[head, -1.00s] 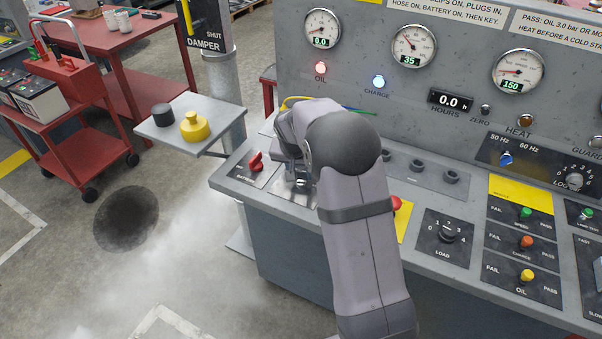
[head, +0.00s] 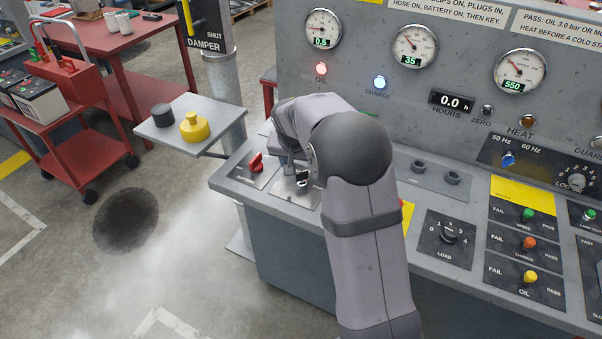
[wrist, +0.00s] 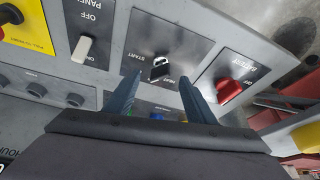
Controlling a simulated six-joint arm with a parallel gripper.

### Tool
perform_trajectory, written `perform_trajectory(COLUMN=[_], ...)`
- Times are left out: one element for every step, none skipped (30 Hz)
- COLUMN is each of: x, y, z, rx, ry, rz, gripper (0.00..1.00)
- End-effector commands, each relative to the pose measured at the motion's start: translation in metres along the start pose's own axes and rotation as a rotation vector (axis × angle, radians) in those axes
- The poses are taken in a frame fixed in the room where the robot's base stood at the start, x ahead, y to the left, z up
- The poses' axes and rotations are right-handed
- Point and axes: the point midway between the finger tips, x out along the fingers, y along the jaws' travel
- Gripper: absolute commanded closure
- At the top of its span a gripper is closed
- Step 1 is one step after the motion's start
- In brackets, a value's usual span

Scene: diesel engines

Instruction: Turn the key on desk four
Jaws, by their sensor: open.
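The key (wrist: 160,68) is a small dark and silver piece on a dark plate marked START in the wrist view. In the head view the key (head: 302,181) shows on the left end of the grey desk. My gripper (wrist: 160,75) is open, with its two blue fingers apart near the key's two sides. The fingertips look just short of it, and I cannot tell whether either touches. In the head view my arm hides most of the gripper. No desk number is legible.
A red battery switch (wrist: 229,90) sits beside the key plate. A white panel switch (wrist: 85,48) is on its other side. The oil gauge (head: 322,28) reads 0.5, another gauge (head: 521,71) 550.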

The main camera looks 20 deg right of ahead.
Motion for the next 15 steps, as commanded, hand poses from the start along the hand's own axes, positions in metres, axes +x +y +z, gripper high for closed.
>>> perform_trajectory(x=[-0.007, -0.011, -0.016, -0.020, -0.023, -0.028, -0.030, -0.033, -0.035, -0.037, -0.038, -0.039, -0.040, -0.040, -0.040], y=[-0.001, -0.001, -0.001, -0.001, -0.001, -0.001, -0.001, -0.001, -0.001, -0.001, -0.001, 0.000, 0.000, 0.000, 0.000], z=[0.000, 0.000, 0.001, 0.000, 0.000, 0.000, 0.000, 0.000, 0.001, 0.001, 0.001, 0.001, 0.001, 0.001, 0.001], rx=[0.000, 0.000, -0.001, -0.001, -0.001, -0.002, -0.002, -0.001, -0.001, -0.001, -0.001, -0.001, -0.001, -0.001, -0.001], ry=[0.003, 0.003, 0.002, 0.002, 0.002, 0.002, 0.001, 0.001, 0.001, 0.000, 0.000, -0.001, -0.001, -0.001, -0.001], rz=[-0.002, -0.003, -0.003, -0.002, -0.002, -0.002, -0.001, -0.001, -0.001, -0.001, -0.001, 0.000, 0.000, 0.000, 0.000], gripper=[0.50, 0.50, 0.50, 0.50, 0.50, 0.50, 0.50, 0.50, 0.50, 0.50, 0.50, 0.50, 0.50, 0.50, 0.50])
